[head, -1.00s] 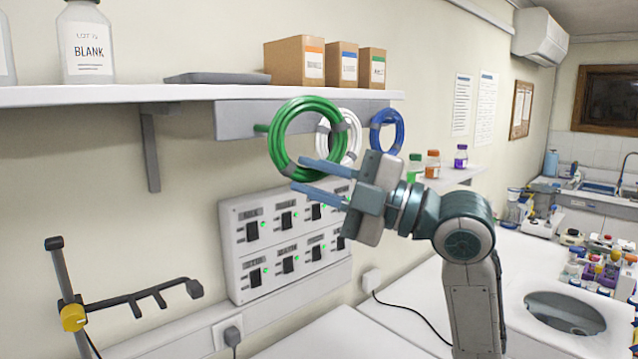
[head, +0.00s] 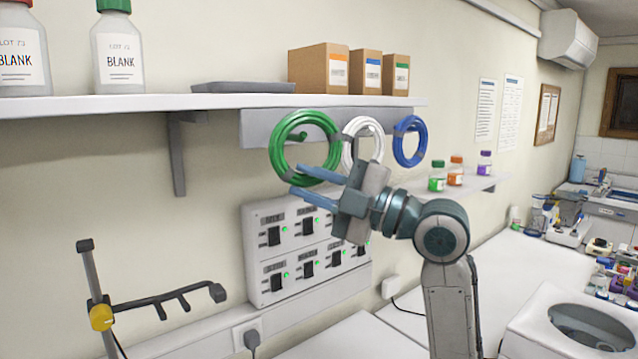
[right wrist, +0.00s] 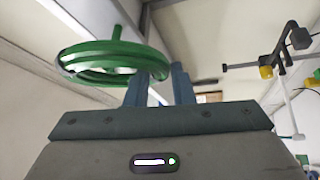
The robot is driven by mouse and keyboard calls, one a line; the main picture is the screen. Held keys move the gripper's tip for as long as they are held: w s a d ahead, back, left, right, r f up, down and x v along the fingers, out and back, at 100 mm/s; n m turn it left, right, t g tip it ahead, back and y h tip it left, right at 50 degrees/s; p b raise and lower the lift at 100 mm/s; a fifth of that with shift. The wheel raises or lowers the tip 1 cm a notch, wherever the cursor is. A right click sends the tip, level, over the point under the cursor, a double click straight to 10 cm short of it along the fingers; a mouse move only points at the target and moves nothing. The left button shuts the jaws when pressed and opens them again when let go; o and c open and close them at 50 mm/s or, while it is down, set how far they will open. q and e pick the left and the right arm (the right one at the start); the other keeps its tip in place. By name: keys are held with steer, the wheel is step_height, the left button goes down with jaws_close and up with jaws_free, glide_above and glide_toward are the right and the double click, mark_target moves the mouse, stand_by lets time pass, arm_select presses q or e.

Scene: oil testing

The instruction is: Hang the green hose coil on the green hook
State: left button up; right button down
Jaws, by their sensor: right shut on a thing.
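The green hose coil (head: 276,150) is upright in front of the grey rail under the shelf. The green hook (head: 302,137) shows within the coil's opening in the head view. In the right wrist view the coil (right wrist: 95,73) lies left of the fingers, and the hook (right wrist: 117,35) rises at its far side; I cannot tell whether the ring rests on it. My right gripper (head: 296,181) is shut on the coil's lower edge; its fingers also show in the right wrist view (right wrist: 160,85). My left gripper is not in view.
A white coil (head: 349,150) and a blue coil (head: 422,141) hang close to the right. A switch panel (head: 257,235) is on the wall below. Boxes (head: 318,70) and bottles (head: 121,55) stand on the shelf (head: 220,102). A black stand (head: 140,303) is at lower left.

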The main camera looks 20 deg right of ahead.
steer(key=shift+w+a, duration=0.2)
steer(key=shift+w, duration=0.3)
steer(key=shift+w+a+f, duration=0.1)
steer(key=shift+w+f, duration=0.05)
steer(key=shift+w, duration=0.1)
steer(key=shift+w+a+f+b, duration=0.15)
steer(key=shift+w+f+b, duration=0.35)
steer(key=shift+b, duration=0.15)
steer(key=c, duration=1.2)
jaws_free()
steer(key=shift+o, duration=0.2)
